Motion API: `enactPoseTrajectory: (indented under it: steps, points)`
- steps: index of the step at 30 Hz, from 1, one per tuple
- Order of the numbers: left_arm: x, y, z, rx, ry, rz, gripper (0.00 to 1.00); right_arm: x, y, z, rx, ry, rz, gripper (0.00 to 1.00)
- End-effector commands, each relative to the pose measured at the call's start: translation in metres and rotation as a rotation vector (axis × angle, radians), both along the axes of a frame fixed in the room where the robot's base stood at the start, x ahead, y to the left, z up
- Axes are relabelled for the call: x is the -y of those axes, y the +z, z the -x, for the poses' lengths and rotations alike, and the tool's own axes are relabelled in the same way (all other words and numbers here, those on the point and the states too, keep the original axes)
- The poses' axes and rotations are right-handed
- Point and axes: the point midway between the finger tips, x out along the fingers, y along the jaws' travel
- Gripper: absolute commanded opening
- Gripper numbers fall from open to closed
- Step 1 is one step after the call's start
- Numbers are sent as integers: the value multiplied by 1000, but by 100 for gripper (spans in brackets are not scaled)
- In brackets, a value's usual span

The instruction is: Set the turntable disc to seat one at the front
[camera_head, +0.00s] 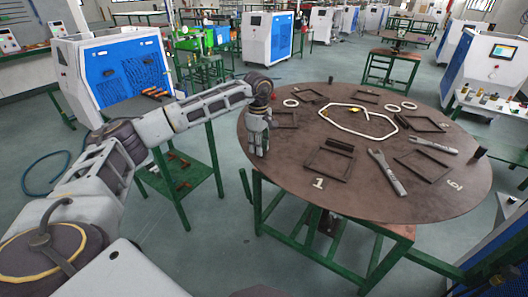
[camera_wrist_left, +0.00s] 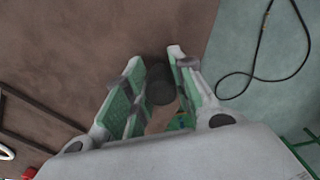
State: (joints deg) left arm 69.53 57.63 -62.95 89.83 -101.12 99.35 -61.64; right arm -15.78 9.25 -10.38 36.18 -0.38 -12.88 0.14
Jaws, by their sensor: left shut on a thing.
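The round brown turntable disc (camera_head: 345,200) lies flat on a green frame. A white numeral 1 (camera_head: 318,183) is painted on its near rim, left of the middle. Another white numeral (camera_head: 455,186), hard to read, is on the right near rim. My left gripper (camera_head: 259,148) points down at the disc's left edge. In the left wrist view my left gripper (camera_wrist_left: 158,82) has its fingers on either side of a dark round peg (camera_wrist_left: 160,86) at the rim, shut on it. In the head view the gripper hides this peg. A similar dark peg (camera_head: 480,153) stands at the right rim.
The disc carries dark square frames (camera_head: 330,162), two grey wrenches (camera_head: 387,172), white rings (camera_head: 290,103) and a pale loop of hose (camera_head: 330,122). A green side table (camera_head: 185,178) stands left of the disc. A blue and white machine (camera_head: 115,68) is behind my left arm.

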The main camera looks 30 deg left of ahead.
Motion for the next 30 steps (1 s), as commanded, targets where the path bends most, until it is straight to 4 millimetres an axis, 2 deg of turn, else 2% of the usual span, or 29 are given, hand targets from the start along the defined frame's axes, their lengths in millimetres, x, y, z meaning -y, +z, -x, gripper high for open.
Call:
enactPoseTrajectory:
  steps: [12, 19, 20, 24, 30]
  points:
    - [-8, 1, -6, 4, -33, 7, 0, -19, 0, -7, 12, -3, -22, 40]
    - [-8, 1, -6, 3, -32, 6, 0, -20, -1, -7, 11, -3, -23, 40]
    - [-8, 1, -6, 3, -31, 5, 28, -20, -1, -6, 11, -3, -22, 40]
    - [-9, 1, -6, 2, -30, 4, 46, -15, -1, -4, 7, -2, -16, 40]
    - [-9, 0, -5, 0, -29, 3, 47, -3, 0, 0, 1, 1, -3, 40]
